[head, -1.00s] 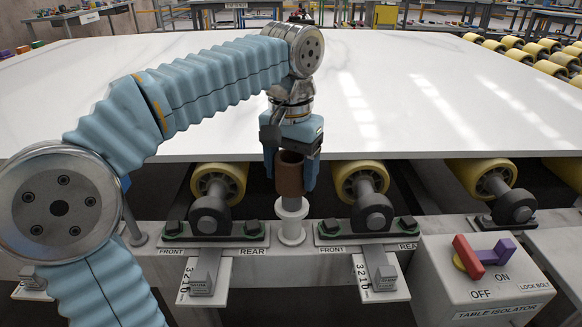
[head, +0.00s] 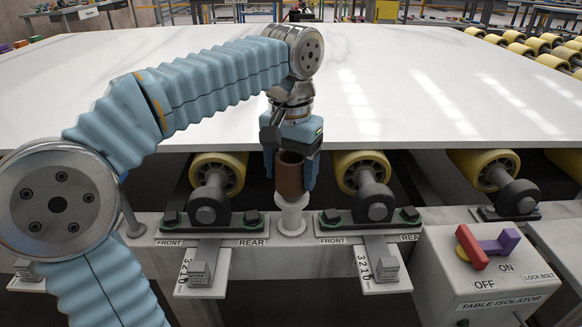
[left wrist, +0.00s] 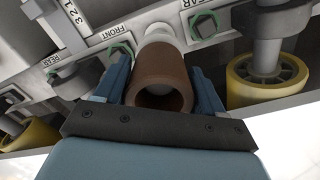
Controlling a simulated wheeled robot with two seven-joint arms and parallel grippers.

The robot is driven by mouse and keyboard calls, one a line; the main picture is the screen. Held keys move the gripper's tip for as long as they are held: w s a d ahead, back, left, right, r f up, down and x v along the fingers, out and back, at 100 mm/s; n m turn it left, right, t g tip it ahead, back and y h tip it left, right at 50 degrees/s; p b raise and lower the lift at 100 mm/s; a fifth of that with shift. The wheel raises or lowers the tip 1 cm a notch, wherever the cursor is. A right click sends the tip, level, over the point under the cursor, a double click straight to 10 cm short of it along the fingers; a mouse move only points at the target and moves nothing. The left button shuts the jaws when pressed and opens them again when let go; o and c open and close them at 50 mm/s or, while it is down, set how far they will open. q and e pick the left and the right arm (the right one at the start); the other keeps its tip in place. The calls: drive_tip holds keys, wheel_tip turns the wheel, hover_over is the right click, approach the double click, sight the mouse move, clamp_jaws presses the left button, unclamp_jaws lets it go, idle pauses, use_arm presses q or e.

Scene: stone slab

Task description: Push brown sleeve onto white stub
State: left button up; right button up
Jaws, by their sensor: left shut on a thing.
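The brown sleeve (head: 289,175) is a short open tube, held upright between the fingers of my left gripper (head: 290,172). In the left wrist view the sleeve (left wrist: 161,80) shows its open end, with the gripper's blue fingers on both sides. The white stub (head: 291,217) stands on the pale rail directly below the sleeve. The sleeve's lower end meets the upper part of the stub; how far it is over the stub is hard to tell. In the left wrist view the stub (left wrist: 161,34) shows beyond the sleeve, in line with it. My right gripper is not in view.
Yellow rollers (head: 218,172) with dark bearing blocks stand on both sides of the stub. The white stone slab (head: 420,90) lies behind, its front edge close to the gripper. A table isolator box (head: 485,270) with a red and purple handle stands at right.

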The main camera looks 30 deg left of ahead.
use_arm(q)
drive_tip(key=shift+f+b, duration=0.6)
drive_tip(key=shift+f, duration=0.3)
drive_tip(key=o, duration=1.2)
wheel_tip(320, 180, up, 14)
drive_tip(key=p, duration=0.4)
drive_tip(key=shift+f, duration=0.1)
